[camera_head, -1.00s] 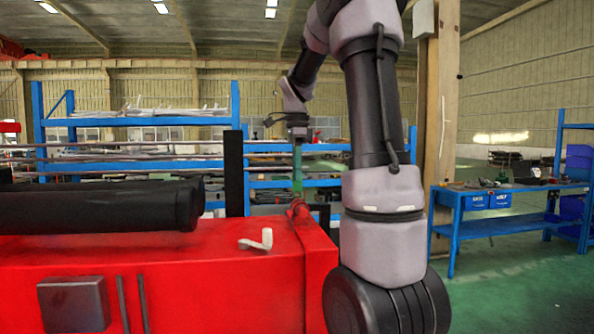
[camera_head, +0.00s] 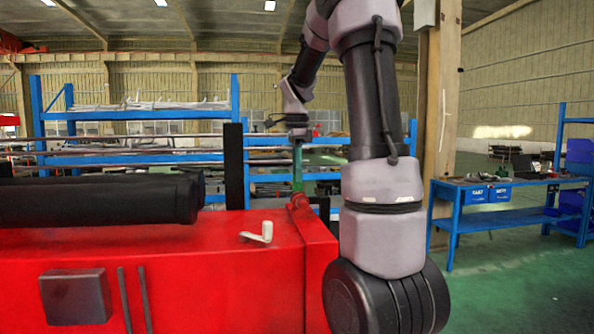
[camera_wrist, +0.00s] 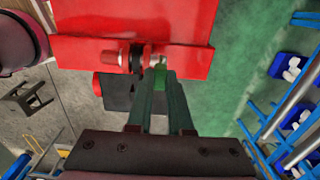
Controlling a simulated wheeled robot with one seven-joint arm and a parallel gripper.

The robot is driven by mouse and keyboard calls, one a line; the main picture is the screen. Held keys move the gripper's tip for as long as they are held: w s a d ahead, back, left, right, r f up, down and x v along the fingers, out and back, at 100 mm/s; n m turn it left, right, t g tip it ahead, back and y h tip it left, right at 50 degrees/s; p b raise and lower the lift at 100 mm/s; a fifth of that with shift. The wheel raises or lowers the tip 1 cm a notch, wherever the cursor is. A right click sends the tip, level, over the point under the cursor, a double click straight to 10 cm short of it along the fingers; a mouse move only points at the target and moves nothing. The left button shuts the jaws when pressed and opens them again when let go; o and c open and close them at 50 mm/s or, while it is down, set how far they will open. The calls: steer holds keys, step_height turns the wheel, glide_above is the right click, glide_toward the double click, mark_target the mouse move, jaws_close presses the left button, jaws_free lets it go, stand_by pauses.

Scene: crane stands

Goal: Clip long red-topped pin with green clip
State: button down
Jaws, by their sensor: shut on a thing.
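My gripper (camera_wrist: 160,72) is shut on a small bright green clip (camera_wrist: 160,78), held between the tips of its dark green fingers.
A white crank handle (camera_head: 258,233) sits on the stand's top. Black cylinders (camera_head: 95,200) lie at the left and a dark upright post (camera_head: 234,165) stands behind. A blue workbench (camera_head: 500,205) is at the right, with open green floor before it.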

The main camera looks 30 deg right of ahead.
steer(key=shift+f, duration=0.45)
steer(key=c, duration=0.8)
jaws_free()
steer(key=shift+o, duration=0.2)
steer(key=shift+r, duration=0.1)
steer(key=shift+r, duration=2.45)
step_height(320, 180, up, 11)
steer(key=s+a+f+n+t, duration=0.2)
steer(key=s+a+f+n, duration=0.2)
steer(key=s+n, duration=0.1)
steer(key=s+a+f+n+t+y, duration=0.1)
steer(key=s+a+f+n+t, duration=0.1)
steer(key=s+a+n, duration=0.3)
steer(key=s+a+f+n+t+y, duration=0.1)
steer(key=s+a+f+n+t, duration=0.2)
steer(key=s+n, duration=0.4)
step_height(320, 180, down, 3)
steer(key=s+a, duration=0.1)
steer(key=s, duration=0.1)
steer(key=shift+s+a+r, duration=0.2)
steer(key=shift+s, duration=0.1)
